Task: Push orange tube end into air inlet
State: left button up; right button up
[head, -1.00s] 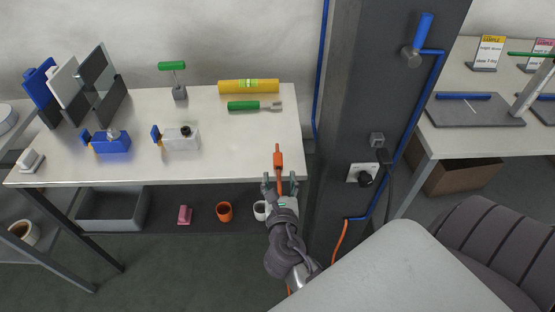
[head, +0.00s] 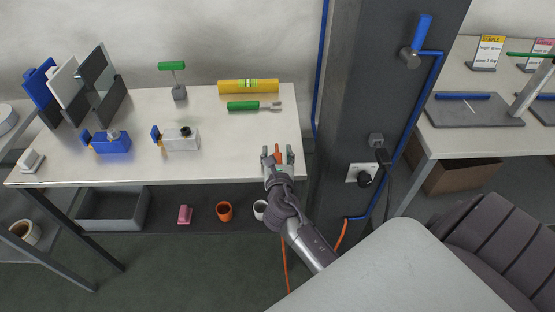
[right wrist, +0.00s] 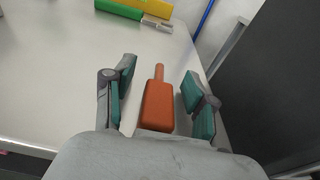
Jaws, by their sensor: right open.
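The orange tube end (right wrist: 157,107) lies on the white table near its front right corner, its thin tip pointing away from me. In the head view it is mostly hidden by my right gripper (head: 278,154), with a little orange (head: 279,157) showing between the fingers. In the right wrist view my right gripper (right wrist: 158,80) is open, one finger on each side of the tube end, with gaps to both. The orange tube (head: 285,262) hangs below the table edge. I cannot pick out the air inlet for certain. My left gripper is not in view.
A blue device (head: 108,143) and a light grey device (head: 180,138) stand on the table (head: 215,170). A green-handled tool (head: 253,106) and a yellow roll (head: 248,86) lie behind. A dark column (head: 347,110) stands close on the right.

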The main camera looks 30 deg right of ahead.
jog(key=shift+c, duration=0.3)
grip_shut()
